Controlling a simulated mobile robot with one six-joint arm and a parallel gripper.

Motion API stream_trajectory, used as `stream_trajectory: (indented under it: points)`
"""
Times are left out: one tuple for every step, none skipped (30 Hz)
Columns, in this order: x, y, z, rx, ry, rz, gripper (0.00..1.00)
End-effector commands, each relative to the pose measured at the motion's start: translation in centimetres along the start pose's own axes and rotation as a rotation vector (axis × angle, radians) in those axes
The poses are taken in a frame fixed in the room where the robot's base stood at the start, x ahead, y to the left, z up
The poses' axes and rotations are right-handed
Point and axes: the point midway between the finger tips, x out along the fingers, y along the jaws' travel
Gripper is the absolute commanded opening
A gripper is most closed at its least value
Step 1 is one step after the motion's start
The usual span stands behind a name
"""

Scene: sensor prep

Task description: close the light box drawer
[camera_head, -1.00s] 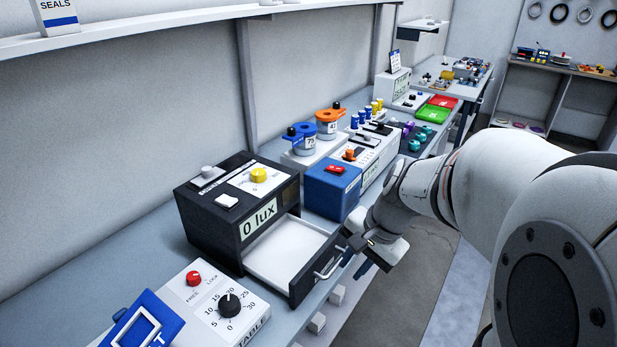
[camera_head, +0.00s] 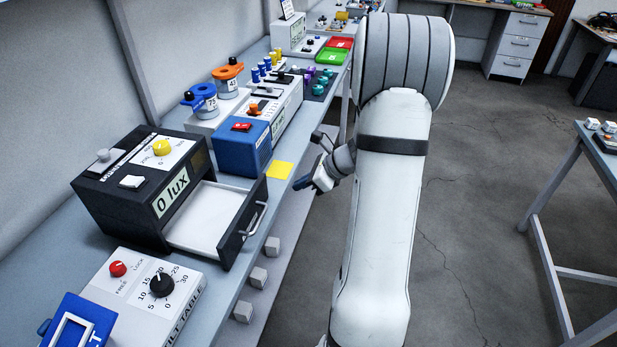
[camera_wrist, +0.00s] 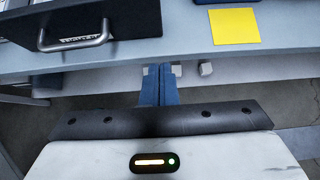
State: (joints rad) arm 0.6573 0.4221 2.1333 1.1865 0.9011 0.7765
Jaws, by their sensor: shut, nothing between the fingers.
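The black light box (camera_head: 130,190) stands on the bench with a "0 lux" display on its front. Its drawer (camera_head: 213,217) is pulled out, with a white inside and a black front carrying a metal handle (camera_head: 258,217). The handle also shows at the upper left of the wrist view (camera_wrist: 75,43). My gripper (camera_head: 305,184) is off the bench's front edge, to the right of the drawer and apart from it. In the wrist view its blue fingers (camera_wrist: 160,84) are together and empty, below the bench edge in the picture.
A yellow note (camera_head: 279,170) lies on the bench beyond the drawer. A blue box with a red switch (camera_head: 243,146) stands behind it. The tilt table unit (camera_head: 150,297) stands in front of the light box. Open floor (camera_head: 480,200) lies to the right.

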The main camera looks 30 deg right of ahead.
Motion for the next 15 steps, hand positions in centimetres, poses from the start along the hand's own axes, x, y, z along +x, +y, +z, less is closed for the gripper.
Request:
stream_trajectory:
  points:
    - [1.3,0.1,0.0,0.0,0.0,0.007,0.0]
    - [2.0,0.1,0.0,0.0,0.001,0.006,0.0]
    - [2.8,0.1,0.0,-0.001,0.001,0.006,0.0]
    - [3.5,0.1,0.0,0.0,0.001,0.007,0.0]
    - [4.0,0.1,0.0,0.0,0.0,0.006,0.0]
    - [4.8,0.2,0.0,-0.002,0.002,0.006,0.0]
    - [5.1,0.1,0.5,-0.003,0.001,0.004,0.0]
    - [5.3,0.1,1.0,-0.004,0.0,0.004,0.0]
    - [5.8,0.1,1.4,-0.006,0.0,0.004,0.0]
    - [6.1,0.1,1.7,-0.005,0.0,0.003,0.0]
    - [6.3,0.1,1.9,-0.005,0.0,0.002,0.0]
    - [6.7,0.1,2.2,-0.005,0.001,0.002,0.0]
    - [6.8,0.1,2.3,-0.005,0.001,0.002,0.0]
    - [7.0,0.1,2.4,-0.004,0.001,0.002,0.0]
    - [7.2,0.1,2.6,-0.003,0.001,0.002,0.0]
